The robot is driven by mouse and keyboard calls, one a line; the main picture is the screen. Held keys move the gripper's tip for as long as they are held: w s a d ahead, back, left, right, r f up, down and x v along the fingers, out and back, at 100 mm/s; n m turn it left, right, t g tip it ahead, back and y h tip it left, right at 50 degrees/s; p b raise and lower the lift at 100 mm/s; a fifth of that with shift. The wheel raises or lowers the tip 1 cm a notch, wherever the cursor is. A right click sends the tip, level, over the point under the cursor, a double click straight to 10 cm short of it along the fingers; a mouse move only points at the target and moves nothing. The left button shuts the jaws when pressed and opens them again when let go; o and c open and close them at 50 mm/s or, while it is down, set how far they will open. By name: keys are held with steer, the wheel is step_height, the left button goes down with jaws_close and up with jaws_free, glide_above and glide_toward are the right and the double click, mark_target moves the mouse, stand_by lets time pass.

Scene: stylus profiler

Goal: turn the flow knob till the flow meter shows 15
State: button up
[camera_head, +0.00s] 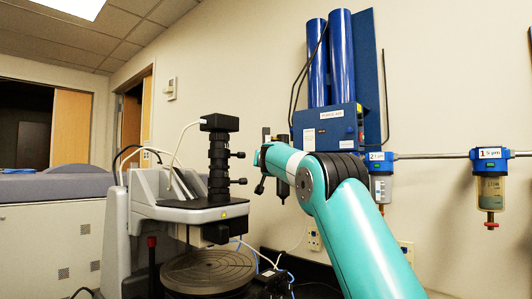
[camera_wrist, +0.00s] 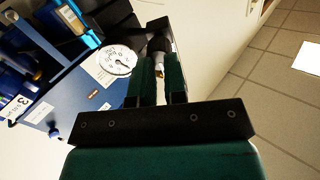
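The flow meter (camera_wrist: 116,60) is a round white dial with a dark needle on a blue panel, left of my fingers in the wrist view. Its figures are too small to read. My gripper (camera_wrist: 162,62) has two green fingers with a narrow gap between them. A dark, round knob-like part (camera_wrist: 158,46) with a brass-coloured tip lies at or just beyond the fingertips, in line with the gap. I cannot tell whether the fingers touch it, or whether it is the flow knob. In the head view my arm's end hides this area.
A blue unit (camera_head: 335,128) with blue cylinders hangs on the wall behind my arm. Filter bowls (camera_head: 490,190) hang from a pipe at the right. The profiler with its black camera column (camera_head: 218,165) and round stage (camera_head: 208,270) stands to the left of my arm.

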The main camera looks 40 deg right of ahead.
steer(key=m, duration=0.2)
steer(key=shift+m, duration=0.3)
steer(key=m+b, duration=0.1)
steer(key=m, duration=0.6)
steer(key=shift+b, duration=0.35)
